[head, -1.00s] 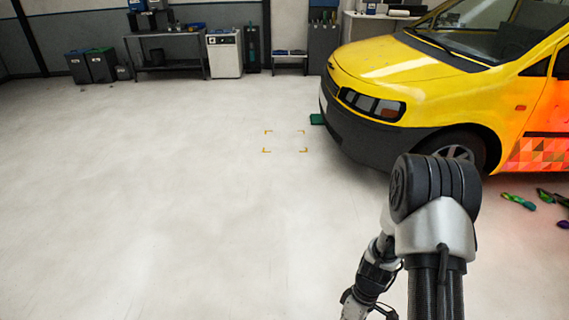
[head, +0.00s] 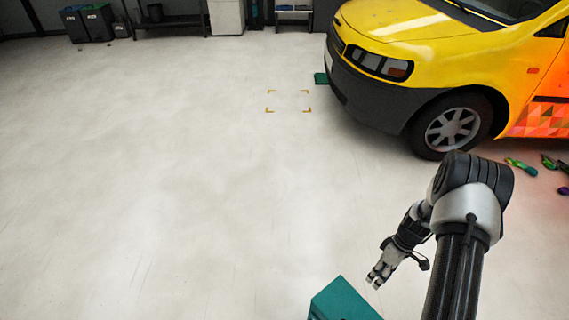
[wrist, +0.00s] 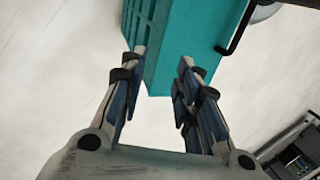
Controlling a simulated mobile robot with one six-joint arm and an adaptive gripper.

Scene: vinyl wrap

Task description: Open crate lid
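The teal crate (head: 343,301) shows at the bottom edge of the head view, mostly cut off by the frame. It also fills the upper middle of the wrist view (wrist: 190,50), with ribbed slots on its left side and a black handle on its right side. My gripper (head: 376,279) is just above and to the right of the crate's visible corner in the head view. In the wrist view my gripper (wrist: 163,60) has its fingers spread apart with nothing between them that I can see held. Whether the lid is open or shut cannot be told.
The yellow car (head: 420,60) stands at the upper right. Several small coloured items (head: 550,165) lie on the floor beside it. Yellow corner marks (head: 288,101) are on the floor. Dark bins (head: 90,24) stand at the back left. The floor at left is clear.

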